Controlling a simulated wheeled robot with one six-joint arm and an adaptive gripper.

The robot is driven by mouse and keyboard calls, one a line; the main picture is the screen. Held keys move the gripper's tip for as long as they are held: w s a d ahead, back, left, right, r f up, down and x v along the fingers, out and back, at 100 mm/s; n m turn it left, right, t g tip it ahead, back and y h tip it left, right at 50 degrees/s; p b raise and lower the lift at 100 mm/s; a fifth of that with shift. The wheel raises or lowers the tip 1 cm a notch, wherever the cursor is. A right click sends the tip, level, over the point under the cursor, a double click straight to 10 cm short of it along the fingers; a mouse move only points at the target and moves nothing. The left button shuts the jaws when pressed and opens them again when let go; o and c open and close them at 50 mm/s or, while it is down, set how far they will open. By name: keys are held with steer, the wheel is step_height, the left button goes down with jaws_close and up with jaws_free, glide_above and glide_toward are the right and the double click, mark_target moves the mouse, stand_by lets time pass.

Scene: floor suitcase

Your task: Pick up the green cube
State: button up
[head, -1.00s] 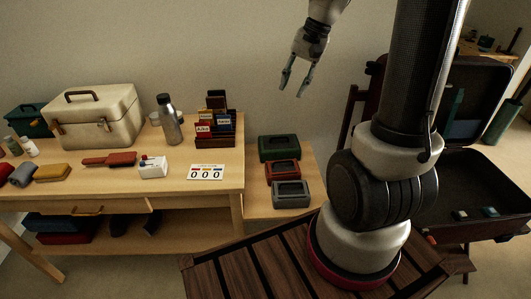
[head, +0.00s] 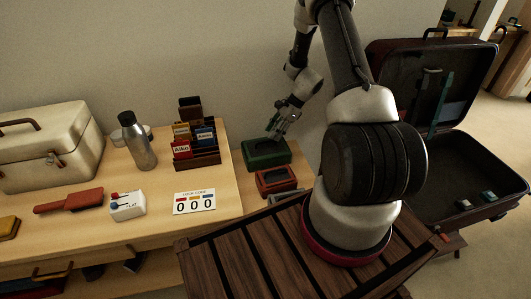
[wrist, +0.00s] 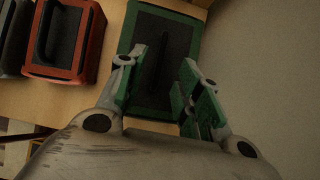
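I cannot make out a green cube for certain in either view. My gripper (head: 279,133) is just above this box, pointing down. In the wrist view my gripper (wrist: 155,85) is open, its two green-padded fingers apart over the box, with nothing seen between them. Two small pieces lie in the open suitcase (head: 470,155), one greyish (head: 464,204) and one teal (head: 489,196); they are too small to identify.
A red box (head: 276,181) stands close beside the green one, with a grey box partly hidden behind my base. The wooden table (head: 235,205) at left holds a metal flask (head: 138,142), a card rack (head: 195,150), a number card (head: 194,202) and a cream case (head: 45,145).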

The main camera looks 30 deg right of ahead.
mark_target(267, 139)
steer(key=x, duration=0.5)
steer(key=shift+w+a, duration=0.1)
steer(key=shift+a, duration=0.05)
jaws_close()
